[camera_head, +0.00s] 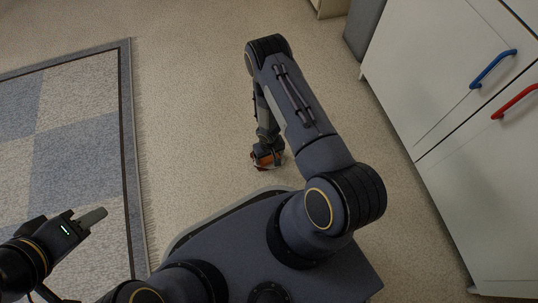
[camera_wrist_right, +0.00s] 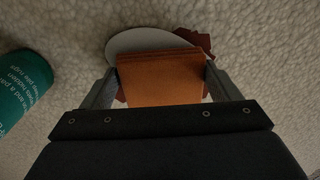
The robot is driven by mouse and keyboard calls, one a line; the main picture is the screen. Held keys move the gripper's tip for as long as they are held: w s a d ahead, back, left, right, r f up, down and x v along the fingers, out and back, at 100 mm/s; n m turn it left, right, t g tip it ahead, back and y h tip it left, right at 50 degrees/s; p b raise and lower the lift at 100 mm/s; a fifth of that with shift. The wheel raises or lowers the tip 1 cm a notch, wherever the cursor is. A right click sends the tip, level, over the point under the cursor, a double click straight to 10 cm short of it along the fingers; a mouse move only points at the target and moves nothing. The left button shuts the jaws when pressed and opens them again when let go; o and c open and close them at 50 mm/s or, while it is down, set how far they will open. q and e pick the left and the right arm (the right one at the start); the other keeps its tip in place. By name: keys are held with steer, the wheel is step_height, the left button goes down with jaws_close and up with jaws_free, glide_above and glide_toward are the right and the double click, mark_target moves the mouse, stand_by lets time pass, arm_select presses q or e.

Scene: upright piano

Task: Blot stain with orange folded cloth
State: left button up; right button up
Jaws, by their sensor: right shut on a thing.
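The orange folded cloth (camera_wrist_right: 160,78) is between the two fingers of my right gripper (camera_wrist_right: 158,88) in the right wrist view, and the gripper is shut on it. In the head view my right gripper (camera_head: 268,152) points down at the carpet, with the orange cloth (camera_head: 267,162) low at its tips. A dark red-brown patch (camera_wrist_right: 197,41), which looks like the stain, shows around the cloth's far and side edges; the cloth hides its middle. I cannot tell whether cloth and carpet touch. My left gripper (camera_head: 92,217) is over the rug, far from the cloth; its jaw opening is unclear.
A pale round flat thing (camera_wrist_right: 140,41) lies just beyond the cloth. A green cylinder with white print (camera_wrist_right: 22,88) is at the left of the wrist view. A blue-grey checked rug (camera_head: 75,130) lies left, and white cabinets (camera_head: 440,120) stand right. Bare carpet lies between.

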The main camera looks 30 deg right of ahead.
steer(key=shift+f, duration=0.55)
stand_by(1.4)
steer(key=shift+r, duration=0.1)
steer(key=shift+r+p, duration=2.4)
steer(key=shift+r, duration=1)
